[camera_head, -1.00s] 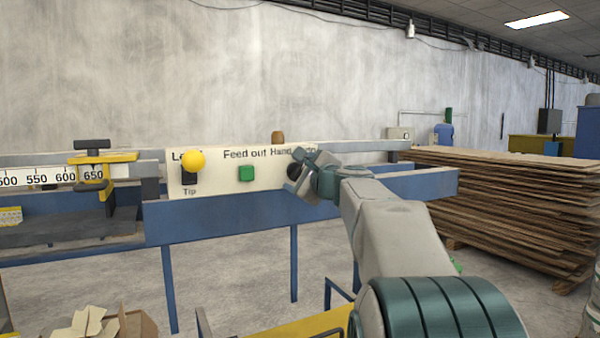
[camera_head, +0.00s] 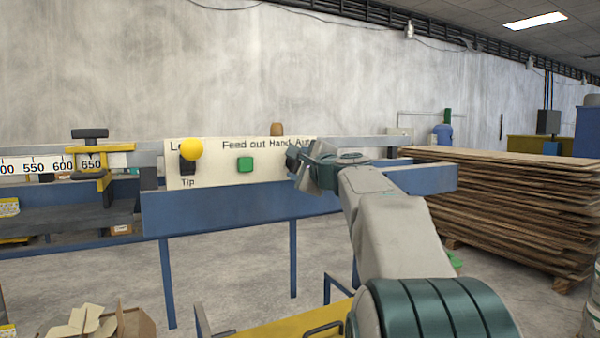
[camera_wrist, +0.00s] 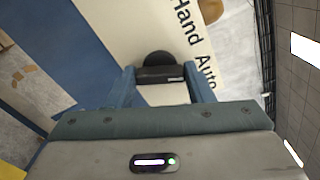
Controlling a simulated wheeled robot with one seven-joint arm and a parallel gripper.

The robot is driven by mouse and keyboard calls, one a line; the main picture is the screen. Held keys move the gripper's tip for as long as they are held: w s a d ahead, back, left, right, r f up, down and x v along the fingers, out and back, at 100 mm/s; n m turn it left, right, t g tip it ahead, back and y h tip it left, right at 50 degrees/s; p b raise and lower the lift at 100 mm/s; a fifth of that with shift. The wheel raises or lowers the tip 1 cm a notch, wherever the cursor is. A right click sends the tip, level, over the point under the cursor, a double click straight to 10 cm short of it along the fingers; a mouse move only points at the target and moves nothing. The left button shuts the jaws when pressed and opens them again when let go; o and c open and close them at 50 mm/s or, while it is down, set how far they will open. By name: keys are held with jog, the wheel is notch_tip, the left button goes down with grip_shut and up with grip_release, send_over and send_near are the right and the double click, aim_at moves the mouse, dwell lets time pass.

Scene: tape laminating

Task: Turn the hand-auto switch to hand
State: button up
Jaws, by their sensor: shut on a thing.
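The hand-auto switch is a black round knob (camera_wrist: 160,66) on the white panel (camera_head: 212,174), below the printed words Hand and Auto. In the wrist view my gripper (camera_wrist: 160,82) has one finger on each side of the knob and is shut on it. In the head view my gripper (camera_head: 297,160) is at the right end of the panel and hides most of the knob. The wrist view is tilted, with the lettering running steeply down to the right.
A green button (camera_head: 246,164) and a yellow ball-topped lever (camera_head: 192,149) sit on the panel to the left. A blue beam (camera_head: 240,212) runs below it. A stack of brown boards (camera_head: 510,200) stands at the right. An open cardboard box (camera_head: 130,325) is at lower left.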

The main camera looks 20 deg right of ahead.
jog(key=shift+o, duration=0.2)
jog(key=n+b, duration=0.3)
jog(key=n, duration=0.1)
jog(key=n+b, duration=0.2)
jog(key=shift+f+n+b, duration=0.3)
jog(key=shift+b, duration=0.05)
jog(key=n+b, duration=0.3)
jog(key=n, duration=0.1)
jog(key=shift+n, duration=0.4)
jog(key=shift+c, duration=0.2)
jog(key=shift+r, duration=0.1)
jog(key=o, duration=1)
jog(key=shift+s, duration=0.1)
jog(key=s+b, duration=0.1)
jog(key=s, duration=1.2)
jog(key=shift+s+d+b, duration=0.2)
jog(key=shift+s+b, duration=0.15)
jog(key=shift+b, duration=0.05)
jog(key=shift+w, duration=0.1)
